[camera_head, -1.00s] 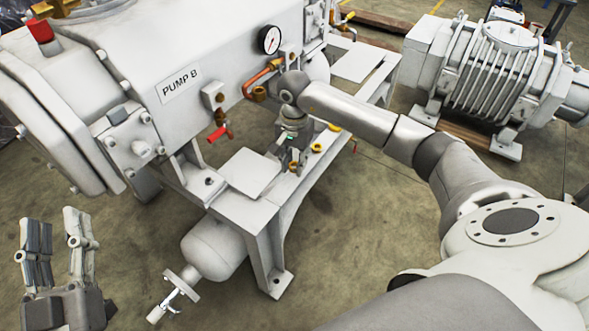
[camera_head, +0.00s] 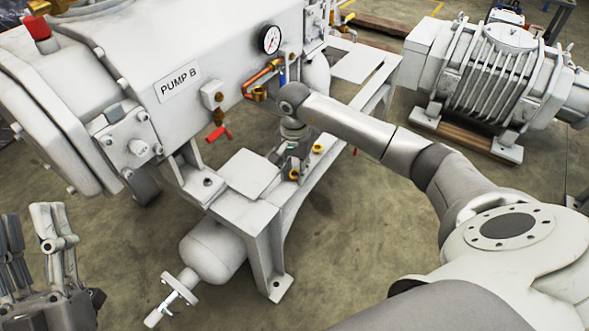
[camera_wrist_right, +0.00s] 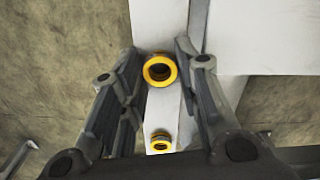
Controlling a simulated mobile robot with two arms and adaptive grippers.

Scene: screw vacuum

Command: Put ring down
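Yellow rings sit on the white pump frame. In the head view one ring (camera_head: 318,149) lies beside my right gripper (camera_head: 291,165), and another ring (camera_head: 294,175) is at its fingertips. In the right wrist view, one yellow ring (camera_wrist_right: 159,70) with a dark centre sits between the spread fingers of my right gripper (camera_wrist_right: 158,52), with gaps on both sides. A second ring (camera_wrist_right: 160,143) lies lower down on the same white beam. My right gripper points down and is open. My left gripper (camera_head: 28,213) is open and empty at the lower left.
The white pump frame (camera_head: 232,208) carries the large Pump B housing (camera_head: 215,60), with a gauge (camera_head: 269,39), copper pipe and red-handled valve (camera_head: 218,133) near my right arm. A grey motor (camera_head: 500,75) stands at the right. Floor between them is clear.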

